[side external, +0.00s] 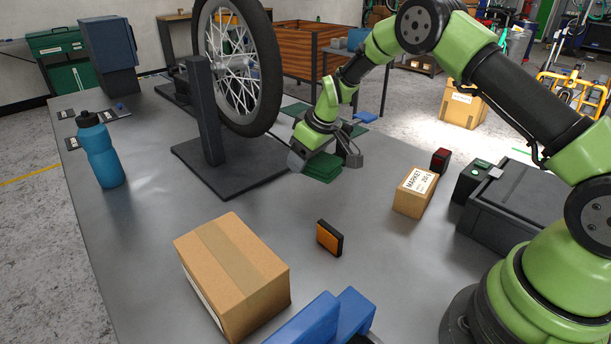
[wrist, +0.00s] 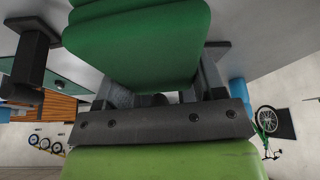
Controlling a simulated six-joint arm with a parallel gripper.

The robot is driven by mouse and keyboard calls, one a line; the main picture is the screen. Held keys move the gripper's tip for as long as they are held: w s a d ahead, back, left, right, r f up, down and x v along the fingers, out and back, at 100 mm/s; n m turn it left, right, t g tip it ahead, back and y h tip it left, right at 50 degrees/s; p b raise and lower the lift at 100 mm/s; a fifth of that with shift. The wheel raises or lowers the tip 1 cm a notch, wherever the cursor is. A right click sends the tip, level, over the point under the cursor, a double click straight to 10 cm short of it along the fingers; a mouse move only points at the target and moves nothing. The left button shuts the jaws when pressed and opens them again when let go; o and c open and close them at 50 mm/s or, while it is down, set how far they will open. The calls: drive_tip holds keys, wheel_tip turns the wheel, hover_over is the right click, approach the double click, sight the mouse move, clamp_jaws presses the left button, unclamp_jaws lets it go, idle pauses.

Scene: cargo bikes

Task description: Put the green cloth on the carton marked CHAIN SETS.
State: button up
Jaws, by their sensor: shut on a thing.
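My gripper (side external: 326,158) is shut on the green cloth (side external: 322,168) and holds it over the middle of the table, right of the wheel stand. In the wrist view the folded cloth (wrist: 140,45) fills the space between the fingers. A large brown carton (side external: 236,272) with a tape strip stands at the front of the table; a white label shows on its left side, too steep to read. A smaller carton (side external: 413,193) at the right has a label reading MARKET. No CHAIN SETS lettering is readable.
An orange reflector block (side external: 330,238) stands between the cartons. A blue bottle (side external: 101,150) is at the left. The wheel (side external: 238,65) on its dark stand (side external: 230,168) rises behind. A dark case (side external: 515,205) and blue holder (side external: 320,322) lie at the right and front.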

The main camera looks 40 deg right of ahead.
wheel_tip(320, 180, up, 2)
drive_tip(key=s+a+r+n+g+y, duration=0.1)
drive_tip(key=s+a+r+n, duration=0.25)
drive_tip(key=a, duration=0.55)
drive_tip(key=s+a+r+n+g+y, duration=0.1)
drive_tip(key=s+a+r+n, duration=0.25)
drive_tip(key=a, duration=0.55)
drive_tip(key=s+a+r+n+g+y, duration=0.15)
drive_tip(key=a+n, duration=0.25)
drive_tip(key=a, duration=0.5)
hover_over(201, 260)
drive_tip(key=d, duration=0.1)
drive_tip(key=shift+t+h, duration=0.25)
drive_tip(key=shift+t, duration=0.1)
drive_tip(key=f, duration=0.4)
drive_tip(key=shift+s+d+f, duration=0.1)
drive_tip(key=shift+s+f, duration=0.15)
drive_tip(key=shift+s, duration=0.05)
drive_tip(key=shift+f, duration=2.35)
drive_tip(key=shift+f, duration=0.1)
drive_tip(key=o, duration=0.9)
